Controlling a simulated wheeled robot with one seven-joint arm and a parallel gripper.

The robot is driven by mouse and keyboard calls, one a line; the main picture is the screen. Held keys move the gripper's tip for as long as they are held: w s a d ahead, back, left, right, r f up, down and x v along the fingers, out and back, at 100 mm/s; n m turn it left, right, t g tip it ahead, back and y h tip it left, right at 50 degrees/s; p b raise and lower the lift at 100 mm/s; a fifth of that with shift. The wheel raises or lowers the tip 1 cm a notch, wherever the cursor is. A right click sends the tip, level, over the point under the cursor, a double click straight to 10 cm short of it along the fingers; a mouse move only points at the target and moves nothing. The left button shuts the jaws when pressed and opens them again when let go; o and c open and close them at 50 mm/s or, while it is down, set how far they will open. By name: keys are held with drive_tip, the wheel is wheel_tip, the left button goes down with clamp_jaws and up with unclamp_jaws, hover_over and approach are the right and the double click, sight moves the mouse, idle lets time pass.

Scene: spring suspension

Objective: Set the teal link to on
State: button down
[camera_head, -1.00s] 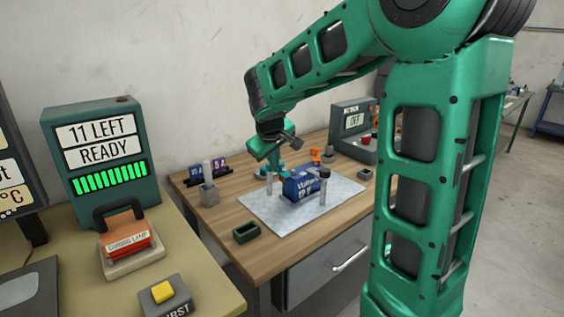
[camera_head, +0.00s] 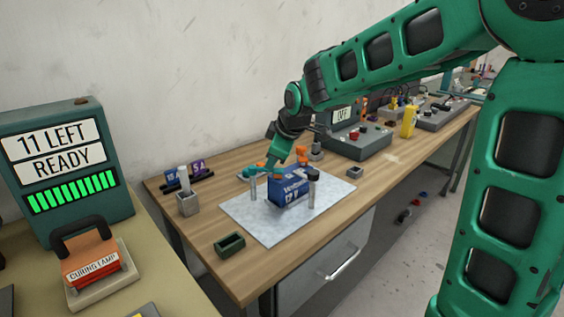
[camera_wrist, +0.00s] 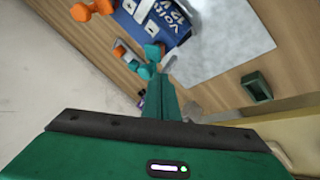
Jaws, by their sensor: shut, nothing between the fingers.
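The teal link (camera_wrist: 148,62), a small dumbbell-like piece, shows in the wrist view just beyond my gripper's tips. In the head view a teal shape (camera_head: 260,171) shows at the top of the left metal post (camera_head: 253,189); I cannot tell how far it is link or fingertip, or whether it touches the post. My gripper (camera_head: 272,158) points down close above it; its closed green fingers show in the wrist view (camera_wrist: 163,100). A blue battery-like box (camera_head: 289,188) stands on a pale plate (camera_head: 240,215) beside the post. A second post (camera_head: 312,192) with a dark top stands right of it.
Orange links (camera_wrist: 92,9) lie near the box. A grey holder (camera_head: 187,204) and a green open bin (camera_head: 230,244) stand at the left. A grey console reading OFF (camera_head: 357,142) stands behind. The plate's front is clear.

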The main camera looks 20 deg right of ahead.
drive_tip(key=shift+w+d, duration=0.15)
drive_tip(key=shift+d, duration=0.15)
drive_tip(key=shift+d, duration=0.15)
idle(0.4)
drive_tip(key=s+a+f+v, duration=0.1)
drive_tip(key=s+a+v, duration=0.1)
drive_tip(key=v, duration=1)
drive_tip(key=s+d+f+m+g+h, duration=0.1)
drive_tip(key=s+d+f+m+g, duration=0.1)
drive_tip(key=s+d+f+m, duration=0.4)
drive_tip(key=s+d+f+m+g+h, duration=0.1)
drive_tip(key=s+d+f+m, duration=0.15)
drive_tip(key=s+d, duration=0.7)
drive_tip(key=s+d+f+m+g, duration=0.2)
drive_tip(key=s+m, duration=0.3)
drive_tip(key=s, duration=0.3)
drive_tip(key=s+d+f+m+g, duration=0.1)
drive_tip(key=s+f+m, duration=0.3)
drive_tip(key=s, duration=0.4)
drive_tip(key=shift+s+d+f+m+g+y, duration=0.3)
drive_tip(key=shift+s+d+f+m+g, duration=0.15)
drive_tip(key=shift+d, duration=0.2)
